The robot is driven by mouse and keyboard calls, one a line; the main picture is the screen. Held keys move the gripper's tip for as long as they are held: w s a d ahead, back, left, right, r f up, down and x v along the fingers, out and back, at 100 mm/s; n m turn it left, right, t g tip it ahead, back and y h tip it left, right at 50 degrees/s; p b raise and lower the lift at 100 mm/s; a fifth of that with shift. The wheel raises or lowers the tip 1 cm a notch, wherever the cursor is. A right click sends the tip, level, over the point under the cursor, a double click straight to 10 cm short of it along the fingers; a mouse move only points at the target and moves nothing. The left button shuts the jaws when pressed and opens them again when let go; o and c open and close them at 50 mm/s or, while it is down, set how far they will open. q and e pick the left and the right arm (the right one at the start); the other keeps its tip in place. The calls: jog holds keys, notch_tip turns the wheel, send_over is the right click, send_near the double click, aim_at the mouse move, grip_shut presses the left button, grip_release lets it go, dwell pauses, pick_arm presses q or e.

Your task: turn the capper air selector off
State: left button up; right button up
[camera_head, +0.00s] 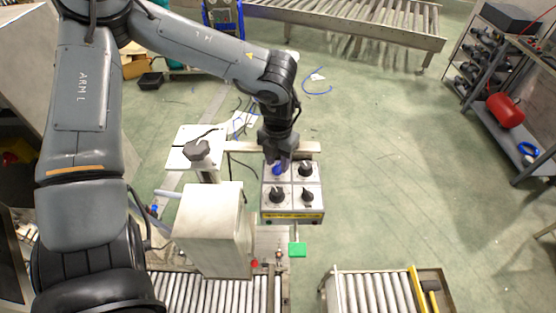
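A grey control box (292,205) with several selector knobs stands near the middle of the head view. A blue knob (277,169) is at its upper left, and black knobs are at the upper right (305,169), lower left (277,195) and lower right (308,195). No label naming the capper air selector is legible. My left gripper (277,160) points down at the blue knob, at or just above it. Its fingers are small and dark, so I cannot tell whether they touch or grip the knob. My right gripper is not in view.
A pale machine housing (212,228) with a dark handwheel (197,150) stands left of the box. Roller conveyors lie at the front (215,292) and front right (368,292). A rack with a red cylinder (505,111) is at the right. Open green floor lies between.

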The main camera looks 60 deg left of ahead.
aim_at(278, 164)
pick_arm(q)
notch_tip(278, 164, up, 10)
jog(key=shift+r, duration=0.2)
dwell(0.7)
